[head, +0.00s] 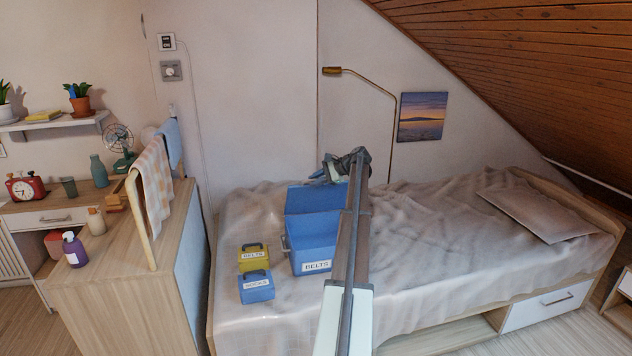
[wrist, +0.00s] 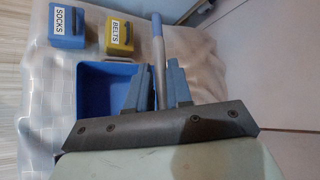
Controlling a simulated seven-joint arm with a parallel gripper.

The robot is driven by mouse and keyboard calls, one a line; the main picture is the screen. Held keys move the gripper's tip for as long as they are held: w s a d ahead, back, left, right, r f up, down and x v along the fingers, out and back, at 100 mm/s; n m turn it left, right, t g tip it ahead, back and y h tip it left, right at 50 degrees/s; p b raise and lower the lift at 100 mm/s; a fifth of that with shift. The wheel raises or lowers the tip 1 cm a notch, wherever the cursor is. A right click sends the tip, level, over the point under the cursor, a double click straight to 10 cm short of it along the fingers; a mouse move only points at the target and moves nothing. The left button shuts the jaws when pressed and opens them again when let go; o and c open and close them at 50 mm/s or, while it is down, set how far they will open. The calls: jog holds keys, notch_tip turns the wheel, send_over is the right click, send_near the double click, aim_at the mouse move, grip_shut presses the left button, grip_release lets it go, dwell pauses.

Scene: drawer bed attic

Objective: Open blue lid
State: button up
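My gripper (head: 345,166) is at the lid's top right part, partly hidden by my arm. In the wrist view my gripper (wrist: 160,85) has one finger on each side of the lid, with little gap, and appears closed on it.
A small yellow BELTS box (head: 253,257) and a small blue SOCKS box (head: 257,287) sit left of the blue box. A lamp (head: 375,84) stands behind the bed. The bed's right side is clear except for a pillow (head: 540,212).

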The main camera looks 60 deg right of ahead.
jog(key=shift+o, duration=1.4)
jog(key=v, duration=1.4)
jog(key=shift+w, duration=0.1)
